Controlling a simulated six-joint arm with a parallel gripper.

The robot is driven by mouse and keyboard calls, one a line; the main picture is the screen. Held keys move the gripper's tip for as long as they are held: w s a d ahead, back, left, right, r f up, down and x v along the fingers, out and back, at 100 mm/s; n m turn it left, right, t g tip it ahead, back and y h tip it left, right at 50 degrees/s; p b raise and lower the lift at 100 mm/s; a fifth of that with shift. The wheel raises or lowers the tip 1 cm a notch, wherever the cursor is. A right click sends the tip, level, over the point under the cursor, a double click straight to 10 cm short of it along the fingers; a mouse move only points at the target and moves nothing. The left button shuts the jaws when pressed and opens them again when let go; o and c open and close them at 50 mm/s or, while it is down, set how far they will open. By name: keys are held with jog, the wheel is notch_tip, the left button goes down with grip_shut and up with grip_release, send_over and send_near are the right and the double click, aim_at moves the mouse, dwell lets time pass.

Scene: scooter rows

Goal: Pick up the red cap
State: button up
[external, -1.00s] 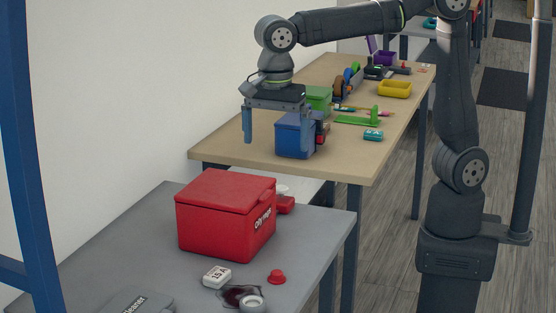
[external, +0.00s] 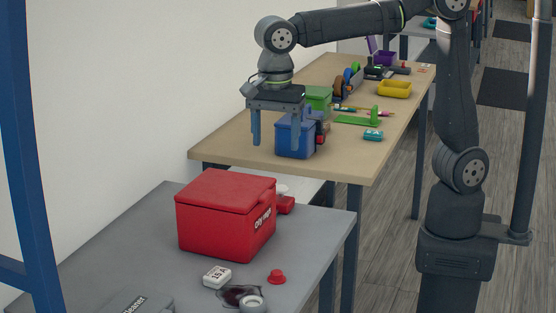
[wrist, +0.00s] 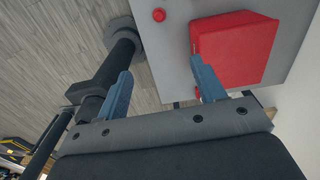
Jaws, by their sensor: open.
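The small red cap (external: 277,277) sits on the grey table (external: 320,225) near its right edge, to the right of the white block marked 15 A. The cap also shows in the wrist view (wrist: 159,15) at the top, left of the red box. My gripper (external: 276,147) hangs in the air, fingers pointing down, well above and behind the cap in the external view. It is open with nothing between its blue-grey fingers, which also show in the wrist view (wrist: 158,72).
A large red box (external: 222,215) with a lid stands on the grey table. A white block (external: 217,277), a dark stain (external: 236,294) and a light ring (external: 251,304) lie near the cap. Behind, a wooden table (external: 350,165) holds blue and green boxes and several small items.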

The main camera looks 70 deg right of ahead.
jog(key=f+n, duration=0.1)
jog(key=n, duration=3.1)
send_over(277, 272)
notch_tip(277, 272, down, 13)
notch_tip(277, 272, down, 18)
jog(key=shift+w+d+r, duration=0.1)
jog(key=shift+r, duration=0.15)
jog(key=shift+c, duration=0.4)
jog(key=c, duration=1)
